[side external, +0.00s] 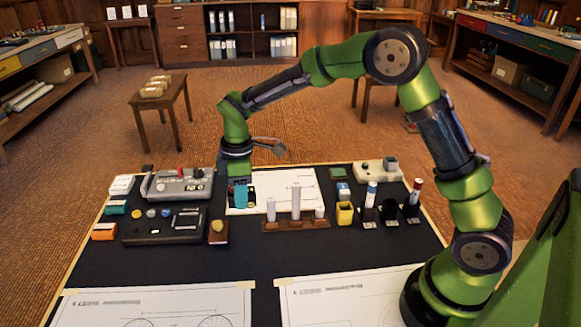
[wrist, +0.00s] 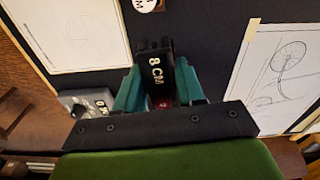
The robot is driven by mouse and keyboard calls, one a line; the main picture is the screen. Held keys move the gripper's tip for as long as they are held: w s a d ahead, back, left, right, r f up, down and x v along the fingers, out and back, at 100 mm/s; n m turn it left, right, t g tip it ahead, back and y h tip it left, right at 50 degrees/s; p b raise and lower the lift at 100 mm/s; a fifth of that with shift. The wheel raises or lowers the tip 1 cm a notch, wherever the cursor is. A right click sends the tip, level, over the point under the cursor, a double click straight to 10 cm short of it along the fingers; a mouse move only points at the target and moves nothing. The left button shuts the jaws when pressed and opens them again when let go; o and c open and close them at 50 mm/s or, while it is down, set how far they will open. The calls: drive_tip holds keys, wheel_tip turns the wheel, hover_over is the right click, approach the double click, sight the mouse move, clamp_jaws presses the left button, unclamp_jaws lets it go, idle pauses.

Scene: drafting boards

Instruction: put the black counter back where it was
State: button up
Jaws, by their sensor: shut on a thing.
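My gripper (side external: 241,200) points down over the back part of the dark board, at a white drawing sheet (side external: 290,185). In the wrist view its teal fingers (wrist: 160,90) are closed on either side of a black piece lettered "8 CM" (wrist: 156,67). A bit of red shows low between the fingers; I cannot tell what it belongs to. I cannot tell whether the lettered piece is the black counter, as its shape is partly hidden. In the side view the held piece is mostly hidden, and I cannot tell how far it is above the sheet.
A grey device with knobs (side external: 180,186) and a black panel (side external: 165,226) stand left of my gripper. A wooden stand with grey cylinders (side external: 296,222) is close on the right, then a yellow cup (side external: 345,215) and black marker holders (side external: 390,213). The board's front middle is clear.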

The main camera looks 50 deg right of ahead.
sight(247, 231)
drive_tip(key=shift+s+f+m, duration=0.1)
drive_tip(key=shift+s+m, duration=0.2)
drive_tip(key=shift+f, duration=0.3)
drive_tip(key=shift+m, duration=0.3)
wheel_tip(247, 231, down, 8)
drive_tip(key=shift+r, duration=0.2)
drive_tip(key=shift+f, duration=0.45)
drive_tip(key=o, duration=1.2)
drive_tip(key=shift+f, duration=0.15)
drive_tip(key=shift+c, duration=0.2)
drive_tip(key=shift+d, duration=0.15)
